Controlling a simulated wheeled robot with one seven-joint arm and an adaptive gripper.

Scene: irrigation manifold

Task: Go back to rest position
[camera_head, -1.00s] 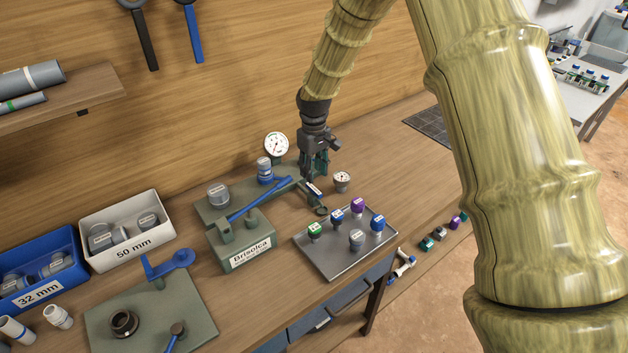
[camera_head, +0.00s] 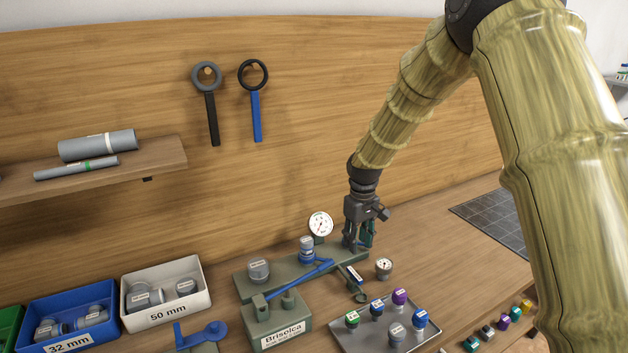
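My gripper (camera_head: 358,240) points down over the right end of the green manifold base (camera_head: 268,283), beside the round pressure gauge (camera_head: 320,223). Its fingers are small and dark in this view, so I cannot tell whether they are open or shut or touch anything. A blue lever (camera_head: 298,278) lies across the base, and a grey cap (camera_head: 258,270) and a blue-banded fitting (camera_head: 306,249) stand on it. A small tagged part (camera_head: 354,275) lies just below my gripper. A second, smaller gauge (camera_head: 383,267) stands to its right on the bench.
A grey tray (camera_head: 372,341) with several coloured valves stands in front. White (camera_head: 165,322) and blue (camera_head: 68,322) bins of fittings are at left. A shelf (camera_head: 150,163) with pipes and two hanging wrenches (camera_head: 256,115) are on the wall.

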